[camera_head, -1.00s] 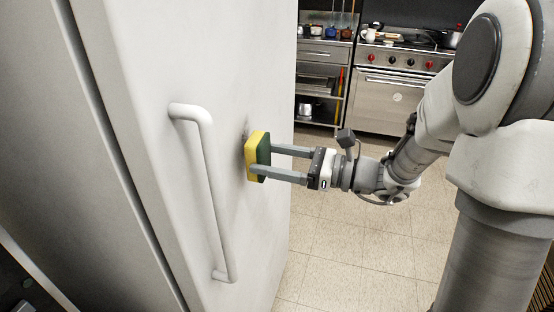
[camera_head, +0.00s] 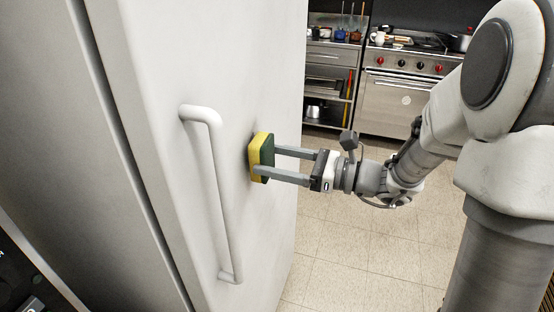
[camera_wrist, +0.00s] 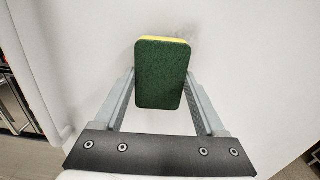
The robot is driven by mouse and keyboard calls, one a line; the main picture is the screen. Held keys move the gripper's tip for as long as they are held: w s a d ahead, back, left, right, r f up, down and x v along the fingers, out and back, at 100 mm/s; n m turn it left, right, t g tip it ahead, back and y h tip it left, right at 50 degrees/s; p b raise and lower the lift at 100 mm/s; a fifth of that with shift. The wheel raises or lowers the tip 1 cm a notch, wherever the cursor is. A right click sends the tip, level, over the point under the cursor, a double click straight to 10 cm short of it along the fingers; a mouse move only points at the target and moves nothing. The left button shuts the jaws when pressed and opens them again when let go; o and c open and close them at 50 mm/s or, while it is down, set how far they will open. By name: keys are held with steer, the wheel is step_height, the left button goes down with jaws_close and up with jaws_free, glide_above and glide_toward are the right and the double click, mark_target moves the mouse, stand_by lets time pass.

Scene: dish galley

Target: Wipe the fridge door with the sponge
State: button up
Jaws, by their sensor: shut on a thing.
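The white fridge door (camera_head: 170,60) fills the left of the head view, with a long white bar handle (camera_head: 220,190) standing out from it. The sponge (camera_head: 264,158), yellow on one side and dark green on the other, is upright with its yellow side against or very near the door, right of the handle. My gripper (camera_head: 264,163) is shut on the sponge, with one finger along each edge. In the wrist view the green face of the sponge (camera_wrist: 162,75) points at the camera. A faint grey smudge shows on the door (camera_wrist: 115,50) around the sponge.
A steel stove (camera_head: 405,95) with red knobs and a shelf unit (camera_head: 330,85) with pots stand at the back. The tiled floor (camera_head: 350,245) between them and the fridge is clear. The handle sticks out left of the sponge.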

mark_target(269, 145)
steer(key=shift+w+a, duration=0.15)
steer(key=shift+a, duration=0.4)
steer(key=shift+w, duration=0.1)
steer(key=shift+w+d+r+p, duration=0.6)
steer(key=shift+w+r+p, duration=0.3)
steer(key=shift+w+p, duration=0.65)
steer(key=shift+s+a+f, duration=0.1)
steer(key=shift+s+a, duration=0.25)
steer(key=shift+s, duration=0.5)
steer(key=shift+s+a, duration=0.35)
steer(key=shift+s, duration=0.5)
steer(key=shift+d+r+p, duration=0.1)
steer(key=shift+r+p, duration=0.5)
steer(key=shift+r, duration=0.25)
steer(key=shift+w+d, duration=0.2)
steer(key=shift+w, duration=0.45)
steer(key=shift+w+d, duration=0.25)
steer(key=shift+w, duration=0.4)
steer(key=shift+w+d, duration=0.2)
steer(key=shift+w, duration=0.45)
steer(key=shift+p, duration=0.3)
